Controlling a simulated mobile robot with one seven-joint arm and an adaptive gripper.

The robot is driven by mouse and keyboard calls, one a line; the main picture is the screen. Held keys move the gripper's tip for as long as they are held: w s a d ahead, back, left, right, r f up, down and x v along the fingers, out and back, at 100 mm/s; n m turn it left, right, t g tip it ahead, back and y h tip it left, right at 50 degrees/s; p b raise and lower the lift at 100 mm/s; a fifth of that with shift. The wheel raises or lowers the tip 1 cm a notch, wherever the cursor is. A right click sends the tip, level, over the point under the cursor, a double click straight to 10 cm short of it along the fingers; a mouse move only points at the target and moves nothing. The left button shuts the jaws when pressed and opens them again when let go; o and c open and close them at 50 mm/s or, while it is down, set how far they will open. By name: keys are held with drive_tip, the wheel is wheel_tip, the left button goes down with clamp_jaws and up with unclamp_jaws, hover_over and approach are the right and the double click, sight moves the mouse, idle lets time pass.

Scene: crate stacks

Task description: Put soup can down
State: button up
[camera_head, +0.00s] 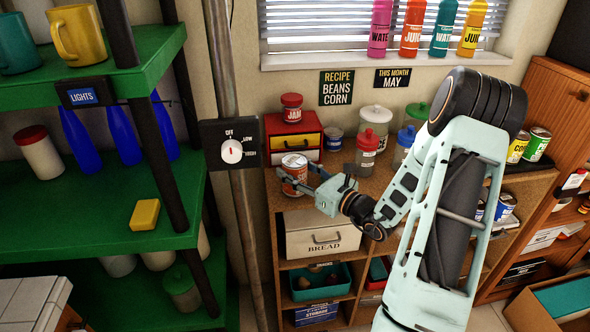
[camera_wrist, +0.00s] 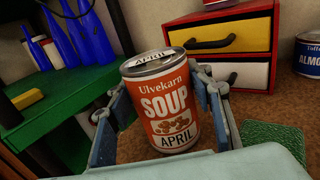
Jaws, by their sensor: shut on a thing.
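The soup can (camera_head: 294,174) is orange-red with a white band marked APRIL and a grey lid. It is upright between the fingers of my gripper (camera_head: 309,180), at the front left of the brown counter. In the wrist view the soup can (camera_wrist: 168,105) fills the space between the two fingers of my gripper (camera_wrist: 161,98), which are shut on its sides. Its base is partly hidden by my gripper, so I cannot tell whether it touches the counter.
A red, yellow and white drawer unit (camera_head: 292,138) stands close behind the can, with a JAM jar (camera_head: 291,108) on top. Jars (camera_head: 367,148) stand to the right. A green shelf (camera_head: 100,210) and a pole (camera_head: 240,220) are to the left. A BREAD box (camera_head: 318,234) sits below.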

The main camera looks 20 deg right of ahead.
drive_tip(key=o, duration=1.6)
drive_tip(key=shift+f, duration=0.1)
drive_tip(key=shift+c, duration=0.2)
drive_tip(key=shift+r, duration=0.25)
drive_tip(key=v, duration=1.2)
drive_tip(key=shift+f, duration=0.15)
